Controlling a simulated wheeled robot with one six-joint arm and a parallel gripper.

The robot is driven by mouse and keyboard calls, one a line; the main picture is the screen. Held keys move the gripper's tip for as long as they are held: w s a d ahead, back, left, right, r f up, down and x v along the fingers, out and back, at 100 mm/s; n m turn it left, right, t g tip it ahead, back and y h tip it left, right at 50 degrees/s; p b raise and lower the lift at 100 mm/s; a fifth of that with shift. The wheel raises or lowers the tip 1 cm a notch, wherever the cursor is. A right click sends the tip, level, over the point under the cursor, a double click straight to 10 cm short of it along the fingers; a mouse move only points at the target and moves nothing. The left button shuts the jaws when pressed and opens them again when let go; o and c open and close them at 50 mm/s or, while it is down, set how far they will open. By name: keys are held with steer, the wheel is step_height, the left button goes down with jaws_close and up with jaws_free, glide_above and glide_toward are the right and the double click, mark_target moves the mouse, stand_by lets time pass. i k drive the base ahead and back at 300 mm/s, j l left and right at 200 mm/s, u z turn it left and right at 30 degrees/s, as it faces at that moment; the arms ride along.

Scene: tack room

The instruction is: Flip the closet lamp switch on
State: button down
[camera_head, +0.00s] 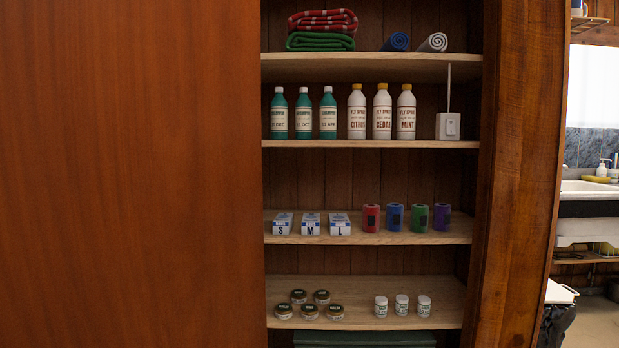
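A small white box (440,131) stands on the second shelf from the top, at its right end, beside the white spray bottles. A small switch-like detail (450,127) shows on its front, too small to tell its position. A thin pale upright rod (449,88) rises from behind or on top of the box. No lamp is clearly visible, and the closet interior looks dim. My gripper is not in view.
A wooden panel (130,170) covers the left; the closet's right post (525,170) stands close to the box. White bottles (382,115) and green bottles (303,115) share its shelf (370,144). Bandage rolls (394,217) sit below. A sink (590,189) shows far right.

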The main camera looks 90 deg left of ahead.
mark_target(450, 123)
steer(key=i+j+u, duration=0.1)
steer(key=u, duration=0.35)
steer(key=i+u, duration=0.25)
steer(key=u, duration=0.2)
steer(key=i+u, duration=0.2)
steer(key=u, duration=0.25)
steer(key=i+l+u, duration=0.15)
steer(key=u, duration=0.35)
steer(key=i+j+u, duration=0.1)
steer(key=u, duration=0.25)
steer(key=i+u, duration=0.55)
steer(key=u, duration=0.15)
